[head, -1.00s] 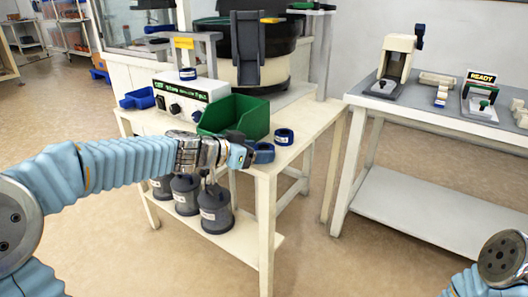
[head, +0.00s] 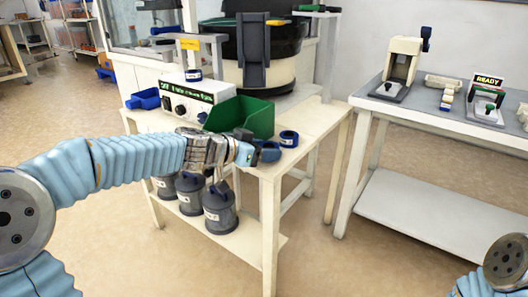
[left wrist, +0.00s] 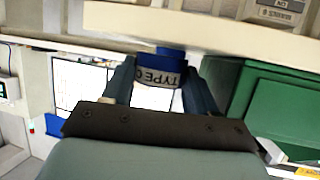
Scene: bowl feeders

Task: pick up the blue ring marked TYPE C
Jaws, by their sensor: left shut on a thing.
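The blue ring marked TYPE C (left wrist: 168,68) is between the two fingers of my left gripper (left wrist: 162,82) in the left wrist view, its white label facing the camera. In the head view my left gripper (head: 246,154) is at the front edge of the cream table, shut on this blue ring (head: 269,152). I cannot tell whether the ring still touches the tabletop. Another blue ring (head: 288,139) lies on the table just behind it, and a third (head: 193,75) sits on the control box. My right gripper is out of view.
A green bin (head: 245,117) stands right behind my left gripper on the cream table (head: 308,129). A control box (head: 190,100), a blue scoop-like bin (head: 144,99) and a bowl feeder (head: 285,68) are farther back. Several grey canisters (head: 219,207) stand on the lower shelf. A grey-topped table (head: 430,112) is at right.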

